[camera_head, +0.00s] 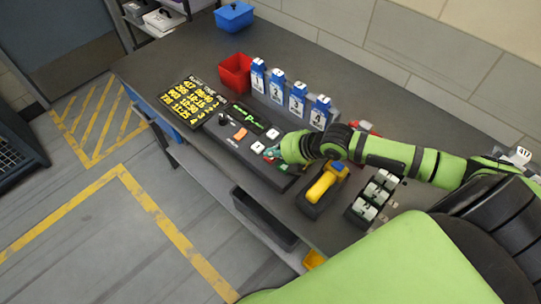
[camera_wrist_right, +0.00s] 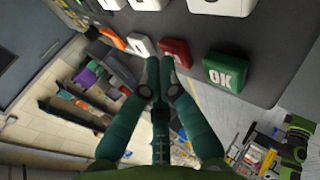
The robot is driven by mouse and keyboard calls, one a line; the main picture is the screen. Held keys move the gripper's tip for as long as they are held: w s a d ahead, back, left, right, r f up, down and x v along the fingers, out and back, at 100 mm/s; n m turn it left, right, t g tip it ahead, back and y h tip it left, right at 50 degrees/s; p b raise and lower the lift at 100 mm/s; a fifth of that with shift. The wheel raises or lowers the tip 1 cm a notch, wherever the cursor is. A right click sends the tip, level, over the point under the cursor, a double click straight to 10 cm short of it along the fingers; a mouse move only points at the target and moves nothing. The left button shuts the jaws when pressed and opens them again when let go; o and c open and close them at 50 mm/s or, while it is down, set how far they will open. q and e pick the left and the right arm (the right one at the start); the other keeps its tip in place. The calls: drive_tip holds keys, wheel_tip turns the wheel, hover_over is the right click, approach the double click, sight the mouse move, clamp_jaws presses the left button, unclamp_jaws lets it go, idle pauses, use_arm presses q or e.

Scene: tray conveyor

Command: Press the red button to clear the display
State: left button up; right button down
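The red button (camera_wrist_right: 175,52) sits on a dark control panel (camera_head: 237,141), between a white button (camera_wrist_right: 141,44) and a green OK button (camera_wrist_right: 229,71). My right gripper (camera_wrist_right: 159,62) has its two teal fingers together, with nothing seen between them. Its tips overlap the lower left edge of the red button in the wrist view; I cannot tell whether they touch it. In the head view the right gripper (camera_head: 274,153) is over the panel's right end and hides most of the red button. The display (camera_head: 245,117) shows green marks. My left gripper is not in view.
A board with yellow figures (camera_head: 191,101) lies left of the panel. Blue number holders (camera_head: 277,86) and a red bin (camera_head: 235,72) stand behind. A yellow-handled scanner (camera_head: 324,184) and a rack of grey blocks (camera_head: 373,196) are on the right.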

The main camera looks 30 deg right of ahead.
sight(273, 159)
idle(0.3)
drive_tip(key=shift+r+p, duration=0.8)
drive_tip(key=shift+r, duration=0.15)
wheel_tip(273, 159, up, 5)
drive_tip(key=p, duration=0.4)
drive_tip(key=shift+p, duration=0.4)
drive_tip(key=shift+f, duration=0.25)
